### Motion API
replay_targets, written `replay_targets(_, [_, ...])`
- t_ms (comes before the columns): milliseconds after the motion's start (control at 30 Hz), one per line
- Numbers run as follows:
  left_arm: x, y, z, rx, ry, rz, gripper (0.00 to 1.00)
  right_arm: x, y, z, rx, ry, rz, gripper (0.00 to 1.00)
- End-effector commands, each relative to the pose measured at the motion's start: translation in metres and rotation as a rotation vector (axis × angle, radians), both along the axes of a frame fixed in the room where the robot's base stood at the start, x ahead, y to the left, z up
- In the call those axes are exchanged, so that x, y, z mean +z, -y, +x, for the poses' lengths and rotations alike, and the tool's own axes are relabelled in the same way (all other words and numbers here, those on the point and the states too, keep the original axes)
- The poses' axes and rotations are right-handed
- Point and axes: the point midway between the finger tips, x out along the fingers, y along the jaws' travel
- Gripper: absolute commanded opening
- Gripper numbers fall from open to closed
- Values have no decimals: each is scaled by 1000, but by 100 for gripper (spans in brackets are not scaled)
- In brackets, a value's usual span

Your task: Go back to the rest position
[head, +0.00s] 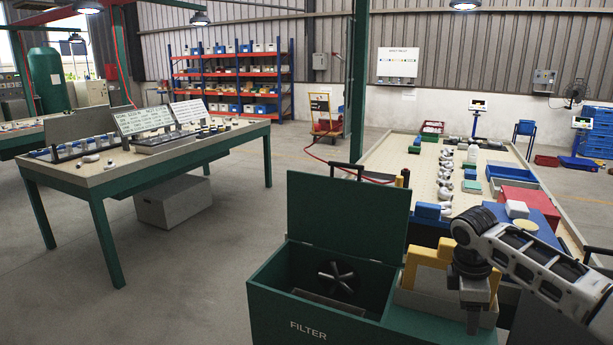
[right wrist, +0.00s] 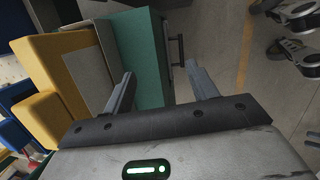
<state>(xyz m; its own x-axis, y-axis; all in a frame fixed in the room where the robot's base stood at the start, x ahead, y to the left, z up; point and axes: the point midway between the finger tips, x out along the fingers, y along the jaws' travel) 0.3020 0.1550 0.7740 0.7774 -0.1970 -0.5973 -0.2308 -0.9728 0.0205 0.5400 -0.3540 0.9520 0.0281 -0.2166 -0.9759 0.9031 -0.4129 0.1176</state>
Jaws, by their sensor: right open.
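My right gripper (head: 474,312) hangs from my right arm at the lower right of the head view, fingers pointing down. It is in front of a yellow stand (head: 428,258) and to the right of the green FILTER box (head: 318,327). In the right wrist view my right gripper (right wrist: 160,75) has its two fingers spread with nothing between them. The yellow stand (right wrist: 50,80) and a green box wall (right wrist: 146,60) show beyond the fingers. My left gripper is not in view.
The FILTER box's lid (head: 345,215) stands open; a dark star-shaped part (head: 337,277) is inside. Right, a long table (head: 400,165) holds castings, blue bins and a red box (head: 528,203). A green-legged bench (head: 110,180) stands left. The floor (head: 225,245) between is clear.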

Motion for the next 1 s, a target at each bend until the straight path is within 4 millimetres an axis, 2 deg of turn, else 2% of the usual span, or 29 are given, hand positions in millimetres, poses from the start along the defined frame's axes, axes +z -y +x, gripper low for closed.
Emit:
replay_targets(33, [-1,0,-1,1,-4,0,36,-21,-16,-2,15,14,19,58])
replay_targets(167, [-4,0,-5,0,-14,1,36,-74,-63,-11,33,89,96,58])
replay_targets(300, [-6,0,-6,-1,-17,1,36,-140,-136,-41,7,209,260,58])
replay_targets(400, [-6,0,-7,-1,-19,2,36,-172,-182,-70,-63,298,402,58])
replay_targets(533, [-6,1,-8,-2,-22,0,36,-195,-223,-112,-207,410,576,58])
replay_targets(600, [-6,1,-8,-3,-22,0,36,-200,-236,-136,-305,470,658,58])
replay_targets(700, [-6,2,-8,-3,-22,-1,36,-201,-239,-169,-456,560,747,58])
replay_targets(900, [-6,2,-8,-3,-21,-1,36,-191,-217,-222,-684,717,815,58])
replay_targets(1000, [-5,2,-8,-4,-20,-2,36,-186,-206,-237,-737,765,820,58])
